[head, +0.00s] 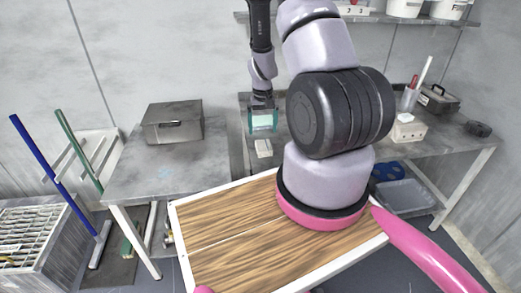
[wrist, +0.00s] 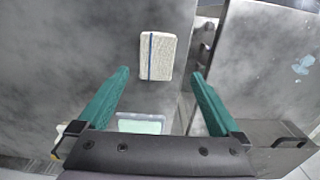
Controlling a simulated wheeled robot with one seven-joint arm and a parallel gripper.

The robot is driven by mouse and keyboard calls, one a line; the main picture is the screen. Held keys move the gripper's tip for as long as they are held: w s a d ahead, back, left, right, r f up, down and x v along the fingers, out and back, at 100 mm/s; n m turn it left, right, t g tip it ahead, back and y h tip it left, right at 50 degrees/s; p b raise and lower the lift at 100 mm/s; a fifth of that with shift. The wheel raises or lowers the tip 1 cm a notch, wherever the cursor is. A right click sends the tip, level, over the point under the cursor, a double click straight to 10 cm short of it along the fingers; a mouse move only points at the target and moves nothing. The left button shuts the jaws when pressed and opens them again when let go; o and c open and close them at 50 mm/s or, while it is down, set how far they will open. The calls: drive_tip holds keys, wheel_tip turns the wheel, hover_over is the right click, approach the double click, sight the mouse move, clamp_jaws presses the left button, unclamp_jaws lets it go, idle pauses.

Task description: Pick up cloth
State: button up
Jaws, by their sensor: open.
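The cloth (wrist: 157,56) is a pale, folded rectangular pad with a thin blue stripe near its left side. It lies flat on a grey metal tabletop, and in the head view it shows as a small whitish block (head: 263,148) just below the gripper. My gripper (head: 263,131) has green fingers and points down above the back tabletop. In the wrist view my gripper (wrist: 160,74) is open, its fingers wide apart, with the cloth beyond the tips and nothing held. It appears apart from the cloth.
A clear tray with pale green contents (wrist: 141,124) shows between the fingers, near the palm. A grey metal box (head: 172,124) stands on the left table (head: 135,175). The right bench holds a white box (head: 408,129) and a dark toolbox (head: 438,100). A gap separates the tables.

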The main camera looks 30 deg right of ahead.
sight(264, 145)
wheel_tip(264, 145, down, 4)
drive_tip(key=shift+f, duration=0.1)
drive_tip(key=f, duration=0.5)
drive_tip(key=shift+w+d, duration=0.1)
drive_tip(key=shift+d, duration=0.2)
drive_tip(key=shift+c, duration=0.3)
drive_tip(key=c, duration=1.3)
wheel_tip(264, 145, up, 10)
drive_tip(key=shift+c, duration=0.2)
